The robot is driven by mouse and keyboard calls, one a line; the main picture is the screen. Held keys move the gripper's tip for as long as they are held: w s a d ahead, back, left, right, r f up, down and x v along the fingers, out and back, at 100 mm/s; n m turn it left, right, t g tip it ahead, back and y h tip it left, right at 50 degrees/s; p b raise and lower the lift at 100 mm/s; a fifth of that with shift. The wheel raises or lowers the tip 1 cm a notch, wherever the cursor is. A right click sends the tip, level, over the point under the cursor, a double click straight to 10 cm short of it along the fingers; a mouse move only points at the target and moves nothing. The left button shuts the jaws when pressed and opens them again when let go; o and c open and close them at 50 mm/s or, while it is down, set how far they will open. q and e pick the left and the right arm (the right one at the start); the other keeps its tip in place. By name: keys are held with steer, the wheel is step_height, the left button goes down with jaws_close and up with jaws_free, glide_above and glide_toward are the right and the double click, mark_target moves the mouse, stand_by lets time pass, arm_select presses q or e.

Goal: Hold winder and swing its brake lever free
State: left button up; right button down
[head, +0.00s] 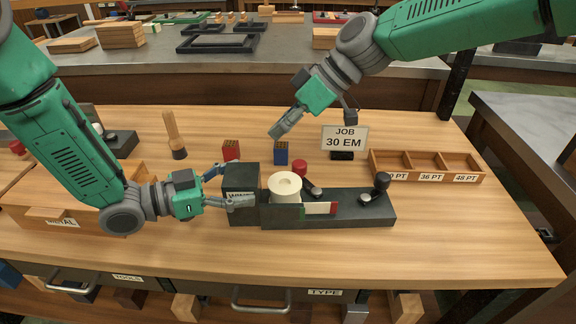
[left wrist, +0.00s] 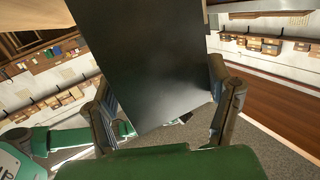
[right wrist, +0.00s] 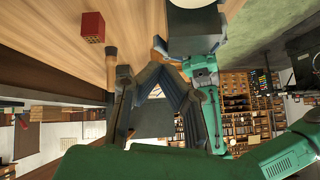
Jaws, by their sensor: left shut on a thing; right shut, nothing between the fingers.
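The winder is a dark block (head: 240,195) with a lettered label on its front, joined to a long dark base (head: 350,210) on the wooden bench. A cream paper roll (head: 285,188) stands beside the block. A red-knobbed lever (head: 301,167) rises behind the roll, and a black-knobbed lever (head: 381,183) stands near the right end. I cannot tell which is the brake lever. My left gripper (head: 228,187) is shut on the block; in the left wrist view the dark block (left wrist: 140,60) fills the space between the fingers. My right gripper (head: 275,134) is shut and empty, above and behind the winder.
A red block (head: 231,150) and a blue block (head: 281,153) stand behind the winder. A job sign (head: 345,138) and a labelled wooden tray (head: 425,163) stand back right. A wooden-handled tool (head: 173,135) stands back left. The bench front right is clear.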

steer(key=d+n+h, duration=0.1)
steer(key=n, duration=0.1)
steer(key=w+d+n+h, duration=0.1)
steer(key=d+n+h, duration=0.2)
steer(key=n, duration=0.1)
steer(key=shift+w+d+f+g+h, duration=0.1)
steer(key=shift+w+d+g+h, duration=0.1)
steer(key=shift+w+g+h, duration=0.1)
steer(key=shift+f, duration=0.25)
steer(key=x, duration=0.9)
steer(key=shift+s+f, duration=0.1)
steer(key=shift+f, duration=0.15)
